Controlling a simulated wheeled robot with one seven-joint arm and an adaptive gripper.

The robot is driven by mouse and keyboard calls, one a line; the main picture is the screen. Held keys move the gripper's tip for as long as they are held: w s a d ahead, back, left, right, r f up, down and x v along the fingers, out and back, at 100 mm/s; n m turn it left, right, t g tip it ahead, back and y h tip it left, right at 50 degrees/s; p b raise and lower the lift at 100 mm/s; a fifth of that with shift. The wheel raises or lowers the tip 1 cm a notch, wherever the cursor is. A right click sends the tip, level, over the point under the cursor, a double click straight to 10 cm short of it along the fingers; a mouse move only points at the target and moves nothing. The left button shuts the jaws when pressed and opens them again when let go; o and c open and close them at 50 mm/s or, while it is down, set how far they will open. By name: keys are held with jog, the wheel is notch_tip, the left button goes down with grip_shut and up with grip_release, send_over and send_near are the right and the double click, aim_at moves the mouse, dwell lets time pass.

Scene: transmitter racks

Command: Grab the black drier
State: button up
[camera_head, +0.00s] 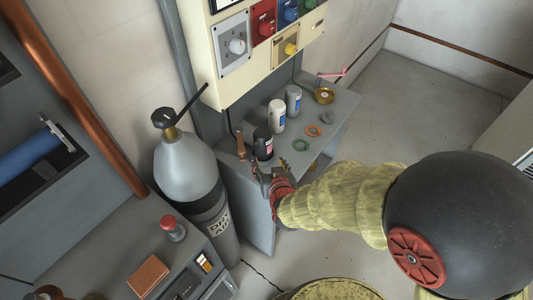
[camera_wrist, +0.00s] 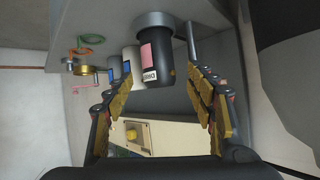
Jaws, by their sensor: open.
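The black drier (camera_head: 263,146) is a dark bottle standing upright near the front corner of the grey bench (camera_head: 332,113). In the wrist view the drier (camera_wrist: 155,62) shows a pink label with lettering and appears upside down, base toward the top. My gripper (camera_head: 262,174) is just in front of it, below it in the head view. In the wrist view my gripper (camera_wrist: 160,100) has its fingers spread to either side, with the drier ahead between them. The jaws are open and empty. No finger contact with the drier is clear.
A white bottle (camera_head: 277,116) and a grey bottle (camera_head: 293,100) stand behind the drier. A brown-handled tool (camera_head: 240,146) is close at its left. Green (camera_head: 301,145) and orange (camera_head: 313,131) rings lie right. A gas cylinder (camera_head: 186,172) stands left; a switch panel (camera_head: 262,45) hangs above.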

aim_at(264, 148)
jog(key=o, duration=0.4)
jog(key=shift+t+h, duration=0.3)
jog(key=shift+t, duration=0.4)
jog(key=f, duration=0.1)
jog(key=s+f, duration=0.1)
jog(key=f, duration=0.1)
jog(key=s+f, duration=0.1)
jog(key=shift+f, duration=0.15)
jog(key=w, duration=0.3)
jog(key=w+b, duration=0.1)
jog(key=w, duration=0.3)
jog(key=w+a, duration=0.1)
jog(key=w, duration=0.2)
jog(key=shift+w+a+b, duration=0.1)
jog(key=shift+w+b, duration=0.25)
jog(key=shift+w, duration=0.05)
jog(key=shift+b+x, duration=0.6)
jog(key=shift+x, duration=2.25)
